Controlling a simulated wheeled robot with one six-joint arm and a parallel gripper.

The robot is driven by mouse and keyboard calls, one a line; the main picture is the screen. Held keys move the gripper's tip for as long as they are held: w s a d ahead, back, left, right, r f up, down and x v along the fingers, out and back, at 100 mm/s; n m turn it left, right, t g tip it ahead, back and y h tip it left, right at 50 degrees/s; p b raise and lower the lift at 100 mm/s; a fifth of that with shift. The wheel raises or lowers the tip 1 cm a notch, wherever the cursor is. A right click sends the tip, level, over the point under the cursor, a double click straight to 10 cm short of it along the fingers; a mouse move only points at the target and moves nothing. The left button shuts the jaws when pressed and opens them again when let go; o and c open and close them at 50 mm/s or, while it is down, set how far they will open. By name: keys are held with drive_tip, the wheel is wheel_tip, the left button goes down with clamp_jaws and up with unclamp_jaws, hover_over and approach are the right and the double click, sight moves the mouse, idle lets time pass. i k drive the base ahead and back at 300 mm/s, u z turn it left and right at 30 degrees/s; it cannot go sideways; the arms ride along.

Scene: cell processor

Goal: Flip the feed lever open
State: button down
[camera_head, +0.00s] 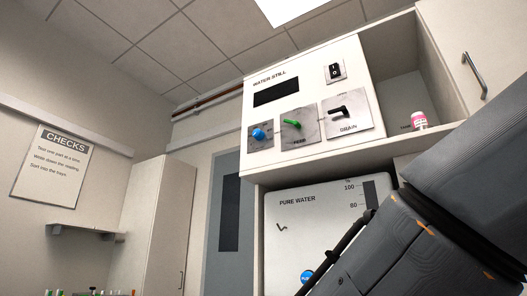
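The feed lever (293,124) is a green handle on a pale square plate on the water still's front panel (316,79). It lies nearly level, tilted slightly. The label under it is small and blurred but looks like FEED. A blue knob (259,134) is on the plate to its left, and a black drain lever (340,111) is on the plate to its right. My arm crosses the lower right of the view, below the panel and apart from the levers. My gripper is not in view.
A black rocker switch (334,71) and a dark display (276,93) sit above the levers. An open shelf on the right holds a pink-and-white bottle (419,119). The pure water panel (300,230) is below, partly hidden by my arm. The space before the levers looks clear.

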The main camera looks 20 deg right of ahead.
sight(296, 124)
drive_tip(key=k, duration=1.25)
drive_tip(key=u, duration=0.2)
drive_tip(key=i, duration=0.3)
drive_tip(key=u, duration=0.9)
drive_tip(key=i, duration=1.25)
drive_tip(key=z, duration=0.65)
drive_tip(key=i, duration=0.5)
drive_tip(key=z, duration=0.55)
